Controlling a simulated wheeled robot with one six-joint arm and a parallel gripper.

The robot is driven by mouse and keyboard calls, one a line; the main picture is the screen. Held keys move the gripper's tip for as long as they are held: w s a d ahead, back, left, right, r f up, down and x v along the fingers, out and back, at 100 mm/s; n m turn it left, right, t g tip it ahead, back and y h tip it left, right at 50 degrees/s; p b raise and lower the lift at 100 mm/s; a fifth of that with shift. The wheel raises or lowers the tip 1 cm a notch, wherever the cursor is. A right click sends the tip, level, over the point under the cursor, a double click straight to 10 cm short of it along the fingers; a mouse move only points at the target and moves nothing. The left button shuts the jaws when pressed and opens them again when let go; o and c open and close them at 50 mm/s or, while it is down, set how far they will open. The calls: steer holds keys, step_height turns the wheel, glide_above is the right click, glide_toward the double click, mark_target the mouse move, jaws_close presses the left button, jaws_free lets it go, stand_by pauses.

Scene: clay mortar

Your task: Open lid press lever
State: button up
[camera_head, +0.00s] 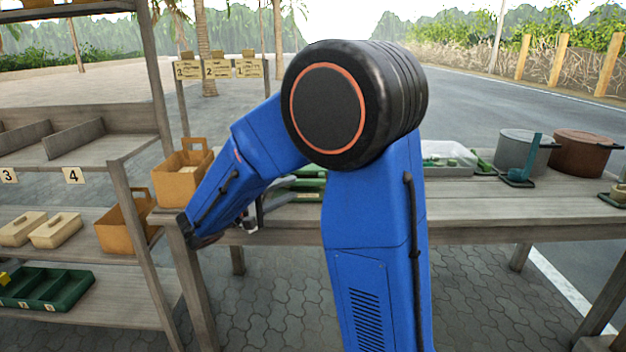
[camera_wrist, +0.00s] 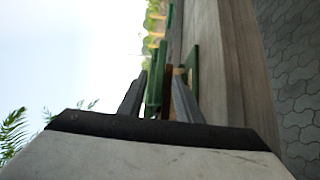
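My gripper (camera_wrist: 158,82) shows in the wrist view with its two grey fingers apart. A long green bar (camera_wrist: 157,75) appears in the gap between them, nearer the left finger. It may be the press lever, but I cannot tell for sure. I see no clear contact with either finger. A small brown part (camera_wrist: 167,80) and a green plate-like frame (camera_wrist: 193,65) show beside and beyond it, next to the wooden tabletop. In the head view my gripper (camera_head: 251,218) is small and mostly hidden by my arm at the table's front edge. Green pieces (camera_head: 308,184) lie behind my arm.
The wooden table (camera_head: 480,208) carries a clear tray (camera_head: 447,157), a grey pot (camera_head: 522,153), a teal ladle (camera_head: 519,176) and a brown pot (camera_head: 583,152). An orange-brown carrier (camera_head: 181,172) stands at its left end. Shelves (camera_head: 70,160) stand at left.

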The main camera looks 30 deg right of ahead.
steer(key=d, duration=0.3)
steer(key=w+d, duration=0.1)
steer(key=d, duration=0.3)
steer(key=w+d, duration=0.1)
steer(key=d, duration=0.2)
steer(key=shift+d, duration=0.15)
steer(key=shift+c, duration=0.3)
jaws_close()
